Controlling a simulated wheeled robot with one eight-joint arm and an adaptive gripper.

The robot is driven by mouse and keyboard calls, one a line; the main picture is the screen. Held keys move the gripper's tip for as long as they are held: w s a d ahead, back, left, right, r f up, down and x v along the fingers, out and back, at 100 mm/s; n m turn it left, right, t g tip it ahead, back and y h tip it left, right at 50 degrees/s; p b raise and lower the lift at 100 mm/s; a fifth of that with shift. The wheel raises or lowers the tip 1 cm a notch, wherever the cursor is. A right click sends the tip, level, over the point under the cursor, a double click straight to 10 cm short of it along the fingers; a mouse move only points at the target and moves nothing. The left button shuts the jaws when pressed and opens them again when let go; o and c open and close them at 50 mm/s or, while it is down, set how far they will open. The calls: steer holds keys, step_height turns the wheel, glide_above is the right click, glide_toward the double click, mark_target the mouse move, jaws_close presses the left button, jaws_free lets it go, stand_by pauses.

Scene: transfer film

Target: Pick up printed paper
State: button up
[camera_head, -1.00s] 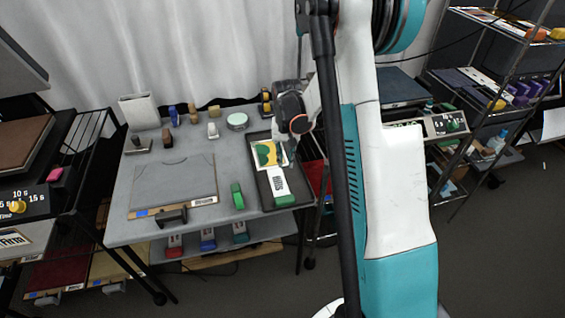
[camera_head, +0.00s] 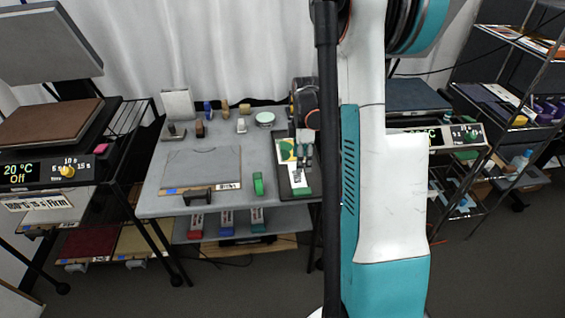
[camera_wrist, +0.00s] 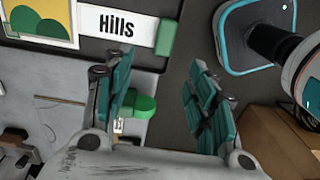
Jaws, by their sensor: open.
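The printed paper, with green hills and a yellow shape, lies on a dark tray (camera_head: 312,193) at the right end of the grey table. Its picture (camera_head: 287,150) is partly covered by my gripper in the head view. In the wrist view the paper (camera_wrist: 38,18) is at the top left, beside a white "Hills" label (camera_wrist: 117,23) with a green end (camera_wrist: 166,37). My gripper (camera_wrist: 160,78) is open and empty, its two teal-padded fingers apart. In the head view my gripper (camera_head: 304,156) hangs over the tray, right of the paper's visible part.
Stamps and small bottles stand along the back. A heat press (camera_head: 50,125) is at the left, a rack (camera_head: 525,75) at the right.

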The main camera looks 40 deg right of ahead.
steer(key=b, duration=0.3)
glide_above(302, 190)
steer(key=w, duration=0.1)
step_height(302, 190, down, 8)
steer(key=shift+f, duration=0.15)
steer(key=shift+s+f+b, duration=0.25)
steer(key=shift+f+b, duration=0.35)
steer(key=shift+f, duration=0.8)
steer(key=shift+s+f+b, duration=0.2)
steer(key=shift+f+b, duration=0.4)
steer(key=shift+f, duration=0.75)
steer(key=c, duration=1.1)
